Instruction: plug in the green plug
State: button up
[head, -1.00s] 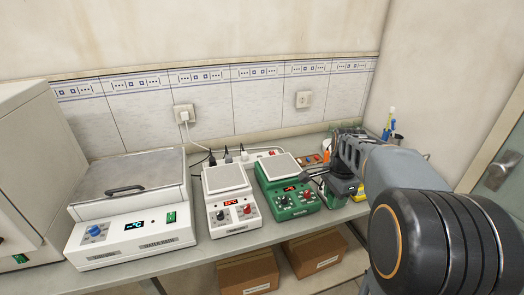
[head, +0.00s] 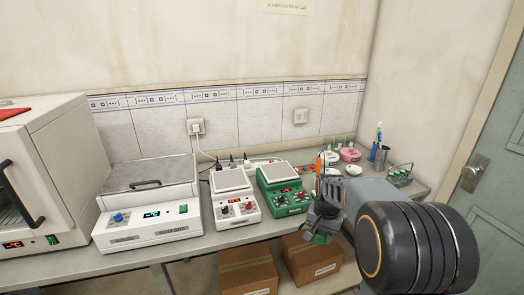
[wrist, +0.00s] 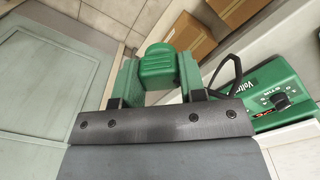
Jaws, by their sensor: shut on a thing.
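The green plug (wrist: 157,65) is held between the two fingers of my gripper (wrist: 158,78) in the wrist view. In the head view my gripper (head: 321,232) is in front of the bench's front edge, below and right of the green hotplate, with a bit of green (head: 321,239) at its tip. The white power strip (head: 264,161) lies at the back of the bench behind the hotplates, partly hidden by them. Black plugs (head: 232,162) stand in its left part. The plug's pins are hidden.
A white hotplate (head: 235,205) and the green hotplate (head: 287,198) stand before the strip, with a water bath (head: 150,215) left. Cardboard boxes (head: 312,258) sit below the bench. Bottles and a rack (head: 399,173) stand at right.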

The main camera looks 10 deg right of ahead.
jog(key=a+f+n, duration=0.6)
jog(key=a+f, duration=0.1)
jog(key=f, duration=0.4)
jog(key=shift+n, duration=0.4)
jog(key=shift+s, duration=0.2)
